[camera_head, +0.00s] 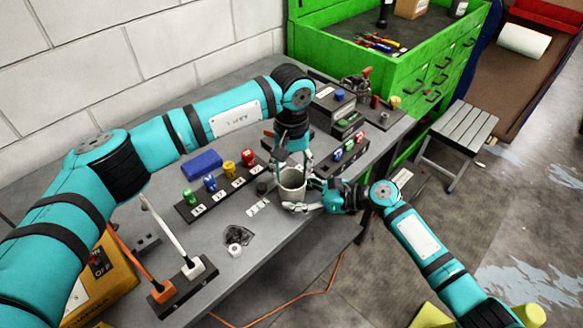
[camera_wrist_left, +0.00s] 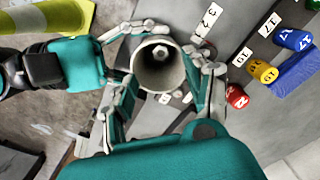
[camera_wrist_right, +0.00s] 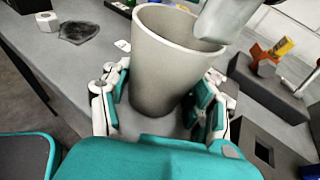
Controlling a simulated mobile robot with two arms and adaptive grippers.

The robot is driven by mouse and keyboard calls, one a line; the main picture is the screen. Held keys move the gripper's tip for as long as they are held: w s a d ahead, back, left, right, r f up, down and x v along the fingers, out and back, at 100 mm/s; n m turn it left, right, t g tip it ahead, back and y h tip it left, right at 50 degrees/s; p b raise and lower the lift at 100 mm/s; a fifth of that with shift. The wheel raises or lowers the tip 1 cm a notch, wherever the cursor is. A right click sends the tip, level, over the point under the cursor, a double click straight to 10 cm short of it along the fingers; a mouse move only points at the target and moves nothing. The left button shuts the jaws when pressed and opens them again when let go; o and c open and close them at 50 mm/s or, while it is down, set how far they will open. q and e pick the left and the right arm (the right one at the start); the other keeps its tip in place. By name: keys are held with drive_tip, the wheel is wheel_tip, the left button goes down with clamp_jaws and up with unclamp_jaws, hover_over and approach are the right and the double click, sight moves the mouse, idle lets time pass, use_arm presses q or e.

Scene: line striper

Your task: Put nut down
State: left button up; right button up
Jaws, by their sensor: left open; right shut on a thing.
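A grey cup (camera_head: 292,184) stands or is held upright at the table's front right edge. My right gripper (camera_head: 306,194) is shut around its side; the right wrist view shows the cup (camera_wrist_right: 165,65) between the fingers. My left gripper (camera_head: 293,160) is open just above the cup's mouth. In the left wrist view, a small grey hexagonal piece that looks like the nut (camera_wrist_left: 161,52) shows inside the cup (camera_wrist_left: 150,78). Another light nut-like piece (camera_head: 235,250) lies on the table beside a dark mesh patch; it also shows in the right wrist view (camera_wrist_right: 47,20).
A dark strip (camera_head: 225,191) with green, blue, yellow and red pieces and number labels lies behind the cup. A blue block (camera_head: 202,164) sits behind it. Black boxes stand at the back right. A green tool cabinet (camera_head: 418,65) and a stool (camera_head: 458,130) stand beyond the table.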

use_arm(q)
wheel_tip(320, 180, up, 7)
idle(0.5)
use_arm(e)
drive_tip(key=o, duration=1)
drive_tip(key=shift+c, duration=0.2)
